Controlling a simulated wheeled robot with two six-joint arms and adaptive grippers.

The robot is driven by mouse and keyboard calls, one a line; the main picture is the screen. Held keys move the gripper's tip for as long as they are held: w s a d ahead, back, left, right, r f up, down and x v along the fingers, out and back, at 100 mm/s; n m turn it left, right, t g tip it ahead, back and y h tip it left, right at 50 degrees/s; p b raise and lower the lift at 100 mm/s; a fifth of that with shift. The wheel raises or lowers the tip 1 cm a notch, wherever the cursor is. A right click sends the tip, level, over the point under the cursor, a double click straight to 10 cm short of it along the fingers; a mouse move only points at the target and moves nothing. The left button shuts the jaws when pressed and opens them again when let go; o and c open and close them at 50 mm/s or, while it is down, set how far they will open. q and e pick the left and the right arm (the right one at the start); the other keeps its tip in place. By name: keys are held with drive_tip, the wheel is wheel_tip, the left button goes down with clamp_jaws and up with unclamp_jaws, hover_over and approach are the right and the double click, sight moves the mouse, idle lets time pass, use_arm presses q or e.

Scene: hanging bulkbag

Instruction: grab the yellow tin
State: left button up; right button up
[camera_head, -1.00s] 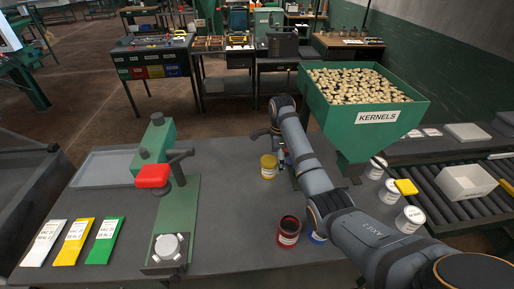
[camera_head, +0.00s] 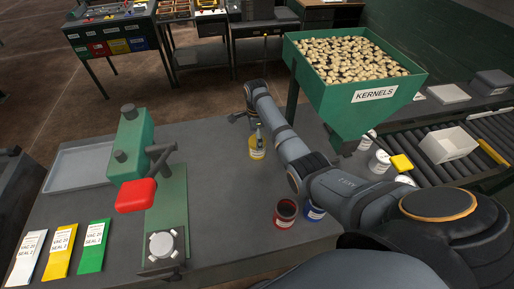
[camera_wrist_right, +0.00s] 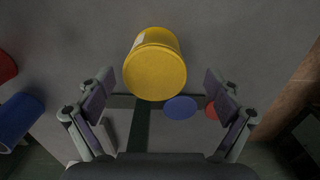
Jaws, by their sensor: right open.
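The yellow tin (camera_head: 256,150) stands upright on the grey workbench, just beyond the middle of the head view. It also shows large in the right wrist view (camera_wrist_right: 155,68), with a strip of white label on its side. My right gripper (camera_head: 258,132) is at the tin, partly hidden behind my own arm. In the right wrist view the fingers of my right gripper (camera_wrist_right: 158,82) are spread wide, with the tin ahead and between them. I see no grip on it. My left gripper is not in view.
A red tin (camera_head: 286,213) and a blue tin (camera_head: 314,211) stand nearer, beside my arm. The green kernel hopper (camera_head: 360,105) rises at the right. A green press with a red handle (camera_head: 136,196) stands at the left. Bench between press and yellow tin is clear.

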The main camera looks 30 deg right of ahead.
drive_tip(key=f, duration=0.1)
drive_tip(key=s+f, duration=0.1)
drive_tip(key=shift+d+f+p, duration=0.1)
drive_tip(key=shift+f+p, duration=0.2)
drive_tip(key=shift+f, duration=0.05)
drive_tip(key=shift+w+f, duration=0.2)
drive_tip(key=shift+f, duration=0.55)
drive_tip(key=c, duration=0.7)
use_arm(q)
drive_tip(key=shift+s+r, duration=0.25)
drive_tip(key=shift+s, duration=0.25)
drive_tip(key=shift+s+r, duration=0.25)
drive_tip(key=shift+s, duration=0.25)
use_arm(e)
drive_tip(key=c, duration=0.6)
drive_tip(key=shift+r, duration=0.15)
drive_tip(key=shift+c, duration=0.2)
drive_tip(key=shift+r, duration=0.3)
wheel_tip(320, 180, up, 2)
drive_tip(key=shift+r, duration=0.25)
use_arm(q)
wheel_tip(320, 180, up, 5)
drive_tip(key=p, duration=0.5)
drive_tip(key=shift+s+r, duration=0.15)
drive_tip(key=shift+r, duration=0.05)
use_arm(e)
drive_tip(key=s+a+r, duration=0.6)
drive_tip(key=s+r, duration=0.3)
drive_tip(key=s, duration=0.3)
drive_tip(key=shift+s+r, duration=0.3)
